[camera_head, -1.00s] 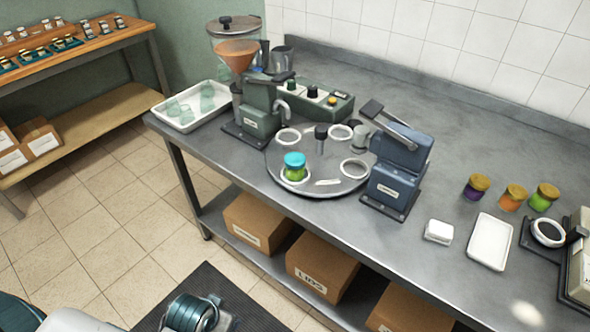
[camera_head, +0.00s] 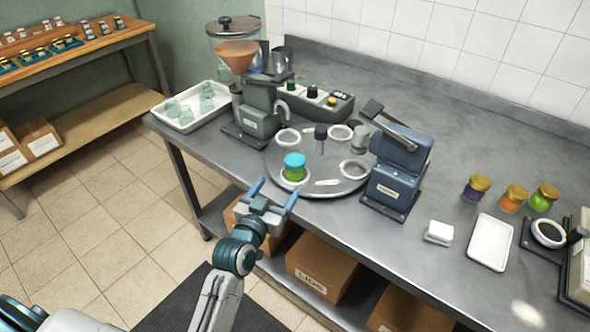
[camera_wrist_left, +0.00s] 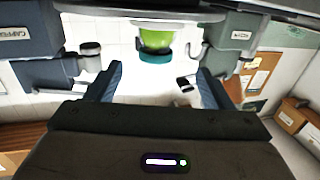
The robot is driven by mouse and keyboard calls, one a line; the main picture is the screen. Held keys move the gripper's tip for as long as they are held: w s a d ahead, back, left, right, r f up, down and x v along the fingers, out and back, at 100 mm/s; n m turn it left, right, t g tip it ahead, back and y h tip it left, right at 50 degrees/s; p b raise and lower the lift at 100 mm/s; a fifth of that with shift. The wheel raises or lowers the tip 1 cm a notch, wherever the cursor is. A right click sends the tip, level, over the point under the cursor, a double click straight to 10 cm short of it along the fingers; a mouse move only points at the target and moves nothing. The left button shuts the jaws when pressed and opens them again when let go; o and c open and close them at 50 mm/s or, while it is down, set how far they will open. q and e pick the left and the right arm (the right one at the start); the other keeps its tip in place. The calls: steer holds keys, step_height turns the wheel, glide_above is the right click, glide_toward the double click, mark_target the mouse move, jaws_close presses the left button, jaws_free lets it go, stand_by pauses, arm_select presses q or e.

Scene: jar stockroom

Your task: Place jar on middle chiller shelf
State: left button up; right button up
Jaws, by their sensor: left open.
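A jar (camera_head: 294,168) with a teal lid and green contents stands upright in a ring holder on the round turntable (camera_head: 330,189) on the steel bench. In the left wrist view the jar (camera_wrist_left: 155,40) appears upside down, ahead of the fingers. My left gripper (camera_head: 276,191) is open and empty, just in front of the bench's front edge, its fingers pointing toward the jar without touching it. Its fingers (camera_wrist_left: 160,82) also show in the left wrist view. My right gripper is not in view. No chiller shelf is in view.
A green filling machine (camera_head: 258,112) and a blue capping machine (camera_head: 398,170) flank the turntable. Three gold-lidded jars (camera_head: 514,198), a white tray (camera_head: 490,242) and a scale stand at the right. Cardboard boxes (camera_head: 320,266) sit on the lower shelf.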

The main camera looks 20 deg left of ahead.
mark_target(291, 169)
arm_select(q)
steer(key=w, duration=0.1)
steer(key=w+p, duration=0.1)
steer(key=w, duration=0.3)
steer(key=shift+d+r, duration=0.25)
steer(key=shift+r, duration=0.05)
steer(key=shift+w+f, duration=0.1)
steer(key=shift+w, duration=0.2)
steer(key=w+p, duration=0.1)
steer(key=w, duration=0.1)
steer(key=w+d+p, duration=0.1)
steer(key=w, duration=0.1)
steer(key=shift+w, duration=0.65)
steer(key=shift+s, duration=0.1)
steer(key=shift+c, duration=0.6)
steer(key=c, duration=1.1)
